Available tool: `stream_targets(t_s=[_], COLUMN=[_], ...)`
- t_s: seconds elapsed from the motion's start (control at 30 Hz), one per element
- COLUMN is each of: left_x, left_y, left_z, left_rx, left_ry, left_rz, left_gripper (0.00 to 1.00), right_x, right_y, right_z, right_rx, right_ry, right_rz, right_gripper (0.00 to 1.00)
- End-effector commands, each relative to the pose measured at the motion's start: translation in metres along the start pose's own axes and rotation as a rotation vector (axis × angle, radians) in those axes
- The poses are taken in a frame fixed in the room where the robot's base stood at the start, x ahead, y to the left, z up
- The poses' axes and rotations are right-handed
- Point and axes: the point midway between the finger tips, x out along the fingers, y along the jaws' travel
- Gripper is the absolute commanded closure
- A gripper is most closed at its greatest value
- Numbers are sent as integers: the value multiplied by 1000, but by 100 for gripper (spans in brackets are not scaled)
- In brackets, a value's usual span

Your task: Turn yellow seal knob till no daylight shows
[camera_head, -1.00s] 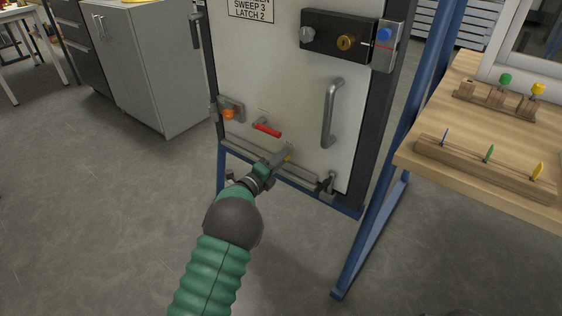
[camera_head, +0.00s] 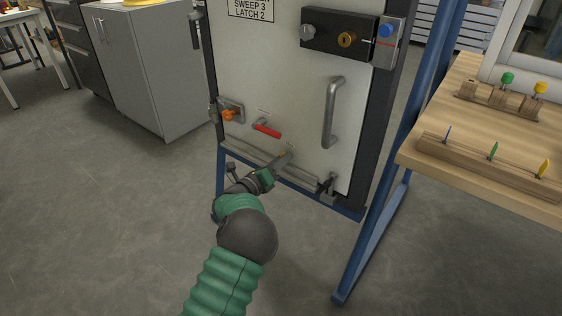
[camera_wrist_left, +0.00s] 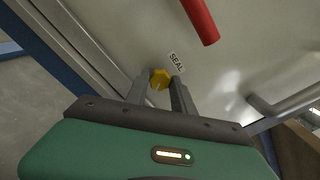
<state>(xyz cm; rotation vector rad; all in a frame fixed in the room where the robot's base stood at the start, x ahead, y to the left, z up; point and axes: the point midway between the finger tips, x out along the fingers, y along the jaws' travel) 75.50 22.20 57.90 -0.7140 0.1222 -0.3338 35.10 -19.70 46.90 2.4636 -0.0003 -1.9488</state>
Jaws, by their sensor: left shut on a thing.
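The yellow seal knob (camera_wrist_left: 160,79) sits on the lower part of the pale door (camera_head: 290,70), beside a label reading SEAL in the left wrist view. My left gripper (camera_wrist_left: 161,84) is shut on the knob, one finger on each side of it. In the head view the left gripper (camera_head: 284,157) reaches the door's bottom edge, and its fingers mostly cover the knob. The strip at the door's bottom edge (camera_head: 270,162) is partly hidden by my arm, and I cannot tell whether daylight shows there. My right gripper is not in view.
A red lever (camera_head: 267,131) is just above the knob, with an orange knob (camera_head: 229,115) to its left. A vertical handle (camera_head: 333,110) and a dark latch (camera_head: 327,187) are to the right. A wooden bench (camera_head: 470,130) stands at right. Open floor lies at left.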

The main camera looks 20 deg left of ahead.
Motion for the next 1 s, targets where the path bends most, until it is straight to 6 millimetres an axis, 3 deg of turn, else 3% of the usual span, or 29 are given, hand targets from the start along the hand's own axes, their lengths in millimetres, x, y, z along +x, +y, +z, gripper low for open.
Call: stream_targets(t_s=[0.03, 0.33, 0.37, 0.5, 0.83, 1.0], left_x=[0, 0, 0, 0, -3, -28], left_y=[2, 3, 3, 2, 0, -2], left_z=[-9, -9, -9, -7, -2, 3], left_rx=[-2, -3, -3, -2, 0, -2], left_ry=[16, 16, 16, 12, 4, 4], left_rz=[5, 6, 6, 4, 2, 6], left_gripper=[100, 100, 68, 50, 49, 49], right_x=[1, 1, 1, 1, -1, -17], right_y=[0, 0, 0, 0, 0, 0], right_z=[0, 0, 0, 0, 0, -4], right_rx=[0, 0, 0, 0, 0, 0], right_ry=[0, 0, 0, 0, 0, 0], right_rz=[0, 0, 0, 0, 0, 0], right_gripper=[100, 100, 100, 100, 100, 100])
